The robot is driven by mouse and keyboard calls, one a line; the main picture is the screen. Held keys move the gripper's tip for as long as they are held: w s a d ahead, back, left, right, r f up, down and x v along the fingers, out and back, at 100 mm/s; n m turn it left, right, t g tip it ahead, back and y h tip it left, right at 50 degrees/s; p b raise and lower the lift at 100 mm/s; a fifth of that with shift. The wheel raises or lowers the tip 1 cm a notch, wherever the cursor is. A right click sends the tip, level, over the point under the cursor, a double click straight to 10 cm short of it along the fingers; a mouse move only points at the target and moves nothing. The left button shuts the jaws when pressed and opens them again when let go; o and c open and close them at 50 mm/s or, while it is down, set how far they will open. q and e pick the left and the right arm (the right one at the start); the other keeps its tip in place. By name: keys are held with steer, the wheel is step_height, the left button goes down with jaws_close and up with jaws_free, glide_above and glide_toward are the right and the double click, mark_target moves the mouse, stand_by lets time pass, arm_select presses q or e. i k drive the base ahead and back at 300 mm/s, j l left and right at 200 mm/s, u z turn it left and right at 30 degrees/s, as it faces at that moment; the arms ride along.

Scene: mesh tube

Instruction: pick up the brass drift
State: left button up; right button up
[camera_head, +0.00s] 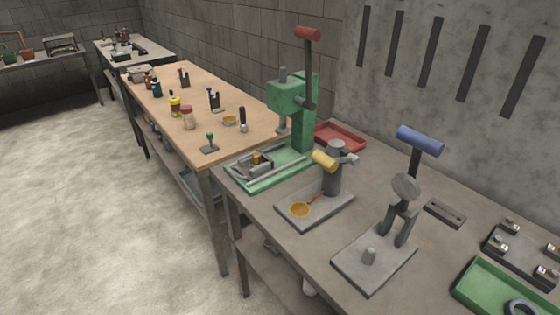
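I cannot pick out the brass drift with certainty. A green-edged tray (240,180) at the foot of the green press (290,97) holds grey metal pieces and a small tan or brassy piece (258,158), too small to identify. A yellow cylinder (325,160) sits on the grey tool (333,179) on a metal plate and looks like its handle. Neither of my grippers shows in the head view.
The grey bench (306,250) also carries a blue-handled press (418,141), a red tray (340,135), a dark block (445,213) and a green tray (482,292). A wooden bench (180,95) with bottles stands beyond. The floor (85,200) at left is clear.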

mark_target(257, 156)
steer(key=i+j+z, duration=0.15)
steer(key=z, duration=0.25)
steer(key=j+z, duration=0.35)
steer(key=i+j+z, duration=0.15)
steer(key=z, duration=0.25)
